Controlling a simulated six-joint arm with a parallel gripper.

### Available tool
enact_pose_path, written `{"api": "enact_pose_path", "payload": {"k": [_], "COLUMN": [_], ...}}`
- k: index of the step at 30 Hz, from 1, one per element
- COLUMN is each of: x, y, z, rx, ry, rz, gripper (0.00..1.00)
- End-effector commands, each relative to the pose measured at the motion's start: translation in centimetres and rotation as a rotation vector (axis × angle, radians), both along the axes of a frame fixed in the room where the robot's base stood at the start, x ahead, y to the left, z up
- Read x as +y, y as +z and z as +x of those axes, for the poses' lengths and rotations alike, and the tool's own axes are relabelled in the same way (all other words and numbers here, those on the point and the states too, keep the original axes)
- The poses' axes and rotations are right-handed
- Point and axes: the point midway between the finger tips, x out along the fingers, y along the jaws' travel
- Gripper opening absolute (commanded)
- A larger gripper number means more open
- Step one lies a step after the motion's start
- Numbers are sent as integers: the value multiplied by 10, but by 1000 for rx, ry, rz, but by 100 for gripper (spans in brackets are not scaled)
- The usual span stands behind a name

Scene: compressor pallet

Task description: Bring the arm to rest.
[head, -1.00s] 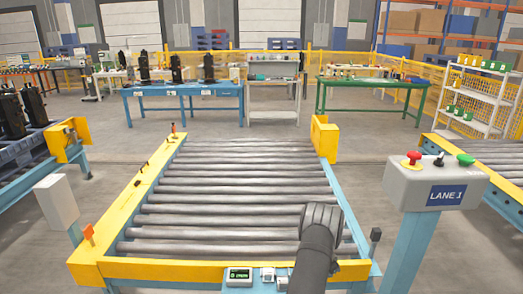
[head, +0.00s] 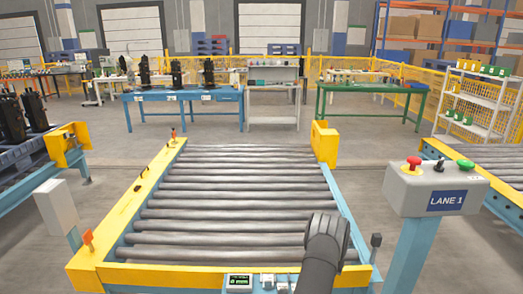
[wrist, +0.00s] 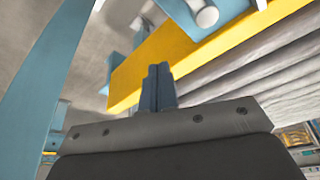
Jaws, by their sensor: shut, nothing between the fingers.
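My arm (head: 323,252) shows as a dark grey link at the lower right of the roller conveyor in the head view; the gripper itself cannot be made out there. In the wrist view my gripper (wrist: 158,82) has its two dark blue-grey fingers pressed together, with nothing between them. The fingers point toward the conveyor's yellow end rail (wrist: 190,52), and no contact can be seen.
The roller conveyor (head: 235,200) is empty. The grey LANE 1 control box (head: 437,192) stands on a blue post to the right of my arm. A blue table (head: 185,92) with black compressors and a green table (head: 370,86) stand farther back.

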Motion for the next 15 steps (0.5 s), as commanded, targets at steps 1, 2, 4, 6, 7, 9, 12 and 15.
{"api": "enact_pose_path", "payload": {"k": [1,2,4,6,7,9,12,15], "x": [-1,-1,-1,-1,-1,-1,0,0], "y": [0,0,0,0,0,0,0,0], "z": [2,3,5,7,8,10,12,13], "rx": [-1,-1,0,-1,-2,-2,-1,-1], "ry": [20,35,69,102,114,145,181,207], "rz": [0,0,1,-1,0,-1,0,0], "gripper": [0,0,0,0,0,0,0,0]}}
